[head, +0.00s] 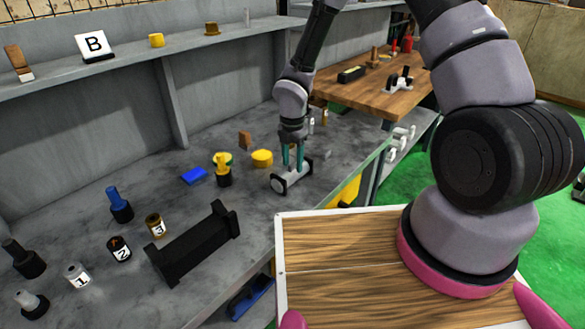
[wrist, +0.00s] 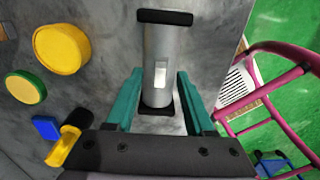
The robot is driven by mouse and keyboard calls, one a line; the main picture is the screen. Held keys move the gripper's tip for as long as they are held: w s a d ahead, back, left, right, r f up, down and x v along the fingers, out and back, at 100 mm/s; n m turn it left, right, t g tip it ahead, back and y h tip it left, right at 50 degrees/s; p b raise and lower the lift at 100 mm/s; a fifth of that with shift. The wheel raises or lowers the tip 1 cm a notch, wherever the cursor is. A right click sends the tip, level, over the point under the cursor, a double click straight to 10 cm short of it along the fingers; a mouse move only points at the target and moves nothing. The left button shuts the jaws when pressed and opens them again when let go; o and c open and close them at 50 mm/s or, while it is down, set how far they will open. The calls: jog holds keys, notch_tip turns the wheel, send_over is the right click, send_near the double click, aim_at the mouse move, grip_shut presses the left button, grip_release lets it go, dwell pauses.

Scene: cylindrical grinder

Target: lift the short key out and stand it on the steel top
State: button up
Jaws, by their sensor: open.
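A grey shaft (wrist: 159,42) lies on the steel top (wrist: 212,40), with a black support at each end. It also shows below my gripper in the head view (head: 290,181). The short key (wrist: 161,74) is a small pale block in the shaft's upper side; I cannot tell how far it stands out. My gripper (head: 292,165) points down over the shaft. In the wrist view its teal fingers (wrist: 160,75) are open, one on either side of the shaft and key. I see no contact with the key.
Left of the shaft are a yellow round piece (head: 262,158), a yellow-and-black item (head: 222,167) and a blue block (head: 194,176). A black cradle (head: 195,245) and numbered pots stand nearer. The steel top has bare room between these; its edge lies right of the shaft.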

grip_shut()
